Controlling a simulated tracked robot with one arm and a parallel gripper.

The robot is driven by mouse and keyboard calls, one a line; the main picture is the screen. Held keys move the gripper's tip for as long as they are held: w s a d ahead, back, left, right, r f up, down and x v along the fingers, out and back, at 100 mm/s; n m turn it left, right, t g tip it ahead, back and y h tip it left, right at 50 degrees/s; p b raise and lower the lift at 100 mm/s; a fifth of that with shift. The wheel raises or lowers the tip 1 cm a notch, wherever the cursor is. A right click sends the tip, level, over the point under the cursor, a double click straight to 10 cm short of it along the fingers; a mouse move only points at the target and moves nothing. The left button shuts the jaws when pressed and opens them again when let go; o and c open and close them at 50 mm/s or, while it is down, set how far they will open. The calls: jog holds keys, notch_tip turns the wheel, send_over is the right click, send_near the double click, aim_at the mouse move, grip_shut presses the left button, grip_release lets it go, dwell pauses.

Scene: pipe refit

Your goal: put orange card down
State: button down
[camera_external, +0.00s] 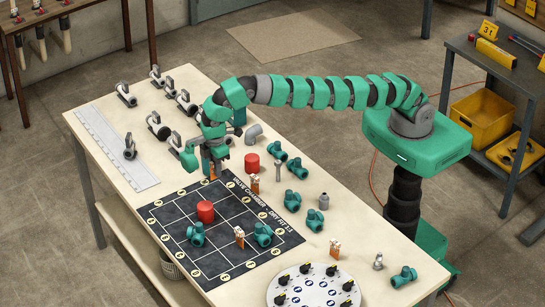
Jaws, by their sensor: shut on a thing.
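My gripper (206,160) hangs over the table just behind the back corner of the black mat. It is shut on an orange card (212,171), mostly covered by the green fingers; whether the card touches the table is not clear. Similar orange and white cards stand upright: one at the mat's back edge (255,184), one on the mat (239,236), and one on the bare table at right (335,248). The black mat (215,258) has a white grid and numbered round marks.
A red cylinder (205,211) and green pipe fittings (263,234) are on the mat. Another red cylinder (252,163) and a grey elbow (254,134) stand near my gripper. Grey valves (159,126), a white ruler strip (117,148) and a round white dial plate (314,289) lie around.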

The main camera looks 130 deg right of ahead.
jog(key=shift+d+f, duration=0.15)
jog(key=shift+f, duration=4.8)
jog(key=shift+f, duration=0.1)
jog(key=c, duration=1.4)
grip_release()
notch_tip(320, 180, up, 12)
jog(key=shift+r, duration=0.1)
